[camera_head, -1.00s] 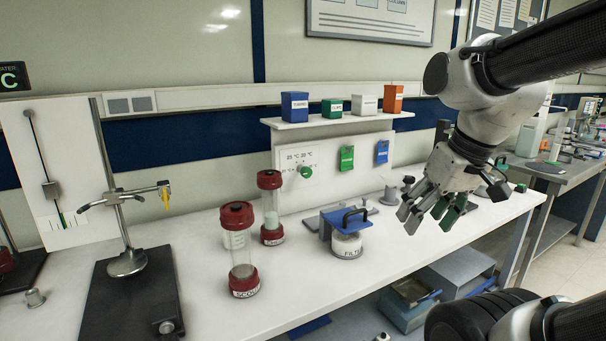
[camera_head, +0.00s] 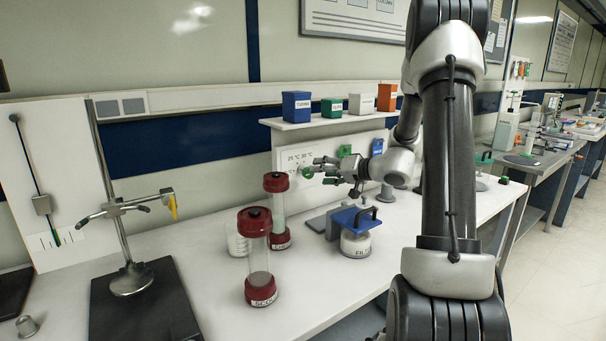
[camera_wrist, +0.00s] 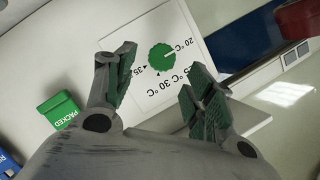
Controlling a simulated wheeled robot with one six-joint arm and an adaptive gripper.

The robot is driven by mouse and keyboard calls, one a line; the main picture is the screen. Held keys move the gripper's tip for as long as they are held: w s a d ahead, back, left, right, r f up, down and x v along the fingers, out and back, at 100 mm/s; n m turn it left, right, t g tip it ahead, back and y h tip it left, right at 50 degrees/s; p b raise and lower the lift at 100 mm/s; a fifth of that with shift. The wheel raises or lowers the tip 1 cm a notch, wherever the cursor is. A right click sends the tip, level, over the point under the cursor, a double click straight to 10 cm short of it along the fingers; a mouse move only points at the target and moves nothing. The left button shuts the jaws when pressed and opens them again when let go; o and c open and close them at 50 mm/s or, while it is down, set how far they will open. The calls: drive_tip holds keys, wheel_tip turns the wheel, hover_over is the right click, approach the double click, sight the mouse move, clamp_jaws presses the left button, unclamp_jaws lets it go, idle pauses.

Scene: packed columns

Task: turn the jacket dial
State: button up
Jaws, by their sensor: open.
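The jacket dial is a green round knob (camera_wrist: 161,58) with a white pointer line, on a white wall plate (camera_wrist: 195,30) printed with temperatures, including 20 °C and 30 °C. In the wrist view the dial lies just beyond and between my fingertips, apart from them.
Two red-capped columns (camera_head: 259,255) stand on the bench left of my gripper. A blue-topped filter jar (camera_head: 355,240) stands below it. A shelf (camera_head: 330,119) with several coloured boxes is above. A green PACKED tag (camera_wrist: 58,112) hangs beside the plate.

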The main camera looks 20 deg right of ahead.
sight(309, 178)
drive_tip(key=x, duration=0.6)
drive_tip(key=shift+w+a+f, duration=0.1)
drive_tip(key=shift+w+a, duration=0.15)
drive_tip(key=shift+c, duration=0.4)
drive_tip(key=c, duration=0.9)
